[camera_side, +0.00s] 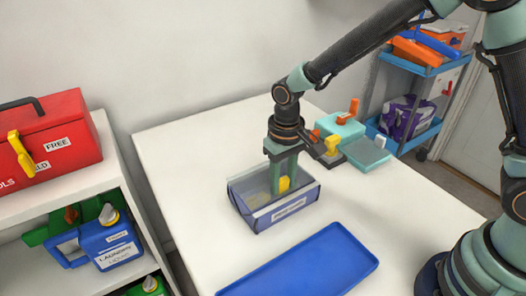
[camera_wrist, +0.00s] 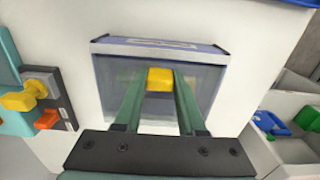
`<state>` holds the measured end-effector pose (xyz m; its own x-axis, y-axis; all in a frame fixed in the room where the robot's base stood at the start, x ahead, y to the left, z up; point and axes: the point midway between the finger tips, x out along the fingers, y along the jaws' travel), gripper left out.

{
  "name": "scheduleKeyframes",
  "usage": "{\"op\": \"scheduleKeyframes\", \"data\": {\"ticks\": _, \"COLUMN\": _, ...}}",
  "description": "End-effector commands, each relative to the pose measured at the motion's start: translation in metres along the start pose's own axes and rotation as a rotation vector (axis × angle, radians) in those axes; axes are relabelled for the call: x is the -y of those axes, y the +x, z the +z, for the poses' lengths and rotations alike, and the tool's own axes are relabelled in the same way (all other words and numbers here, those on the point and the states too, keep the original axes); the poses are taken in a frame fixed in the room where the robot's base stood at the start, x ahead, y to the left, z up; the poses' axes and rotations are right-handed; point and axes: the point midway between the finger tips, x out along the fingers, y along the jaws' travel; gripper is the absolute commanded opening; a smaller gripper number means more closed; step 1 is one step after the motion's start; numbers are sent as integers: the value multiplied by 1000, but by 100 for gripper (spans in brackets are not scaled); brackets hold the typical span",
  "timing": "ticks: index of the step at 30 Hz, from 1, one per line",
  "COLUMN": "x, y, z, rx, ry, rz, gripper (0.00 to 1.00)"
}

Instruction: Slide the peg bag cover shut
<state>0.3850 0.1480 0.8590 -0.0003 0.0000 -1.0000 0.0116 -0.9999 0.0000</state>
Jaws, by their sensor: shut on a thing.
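The peg bag is a blue-grey box (camera_side: 265,221) with a white label on its front wall, standing on the white table. It also shows in the wrist view (camera_wrist: 112,43), label edge uppermost. A see-through grey cover (camera_wrist: 205,78) spans its top and carries a yellow knob (camera_wrist: 160,79). The knob also shows in the side view (camera_side: 284,184). My gripper (camera_side: 281,182) points down at the box, its green fingers on either side of the knob, shut on it. How far the cover stands from either end is hard to tell.
A blue tray (camera_side: 300,265) lies in front of the box. A teal device (camera_side: 342,130) with orange and yellow knobs stands behind it to the right. A red toolbox (camera_side: 50,140) sits on the shelf at left. The table left of the box is clear.

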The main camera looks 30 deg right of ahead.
Motion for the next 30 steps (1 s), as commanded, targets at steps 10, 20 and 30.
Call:
{"op": "scheduleKeyframes", "data": {"ticks": 10, "x": 1, "y": -1, "z": 0, "rx": -4, "ry": -1, "rz": -1, "gripper": 0}}
{"op": "scheduleKeyframes", "data": {"ticks": 20, "x": 1, "y": -1, "z": 13, "rx": -4, "ry": -1, "rz": -1, "gripper": 0}}
{"op": "scheduleKeyframes", "data": {"ticks": 30, "x": 1, "y": -1, "z": 14, "rx": -4, "ry": -1, "rz": -1, "gripper": 0}}
